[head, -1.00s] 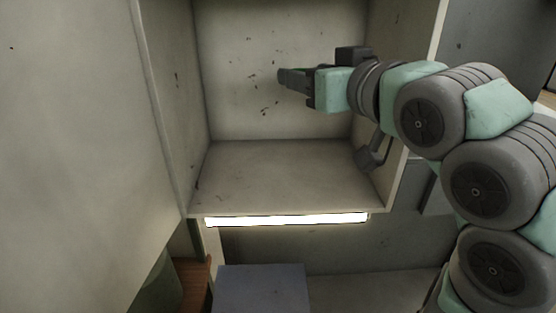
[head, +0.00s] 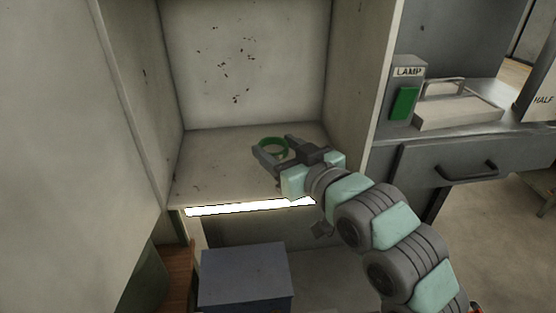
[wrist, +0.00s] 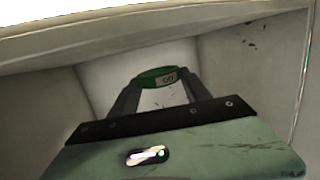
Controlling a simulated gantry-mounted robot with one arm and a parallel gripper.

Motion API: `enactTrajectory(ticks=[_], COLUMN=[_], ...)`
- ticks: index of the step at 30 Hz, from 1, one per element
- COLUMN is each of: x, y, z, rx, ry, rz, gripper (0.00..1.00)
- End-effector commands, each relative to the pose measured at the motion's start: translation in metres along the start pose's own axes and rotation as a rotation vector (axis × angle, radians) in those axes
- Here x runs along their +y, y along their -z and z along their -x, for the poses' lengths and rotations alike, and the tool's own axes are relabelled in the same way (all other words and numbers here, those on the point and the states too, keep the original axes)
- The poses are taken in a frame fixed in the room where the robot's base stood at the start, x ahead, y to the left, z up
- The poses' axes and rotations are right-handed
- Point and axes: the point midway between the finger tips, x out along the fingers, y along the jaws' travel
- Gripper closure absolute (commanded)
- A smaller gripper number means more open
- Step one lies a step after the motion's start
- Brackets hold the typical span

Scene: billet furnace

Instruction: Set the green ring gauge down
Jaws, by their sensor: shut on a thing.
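The green ring gauge (head: 273,147) is a short green ring. In the head view it is between the fingers of my gripper (head: 272,150), just above or on the floor of an open cabinet (head: 215,168); I cannot tell whether it touches. My gripper is shut on the ring.
A bright lamp strip (head: 250,207) runs under the cabinet's front edge. A grey-blue box (head: 245,275) stands below. To the right are a LAMP switch box (head: 404,95) and a pale lidded case (head: 456,108) on a counter. Cabinet walls flank the shelf.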

Motion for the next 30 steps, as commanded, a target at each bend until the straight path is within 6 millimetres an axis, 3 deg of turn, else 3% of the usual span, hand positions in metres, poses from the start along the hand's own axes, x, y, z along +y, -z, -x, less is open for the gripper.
enactTrajectory(ticks=[13,24,25,30], x=[-0.001,-0.001,-0.001,-0.001], y=[-0.037,-0.042,-0.042,-0.041], z=[-0.006,-0.006,-0.006,-0.006], rx=[-0.003,0.001,0.001,0.000], ry=[0.002,0.001,0.000,0.000], rz=[-0.002,0.001,0.001,0.001], gripper=[0.90,0.90,0.44,0.30])
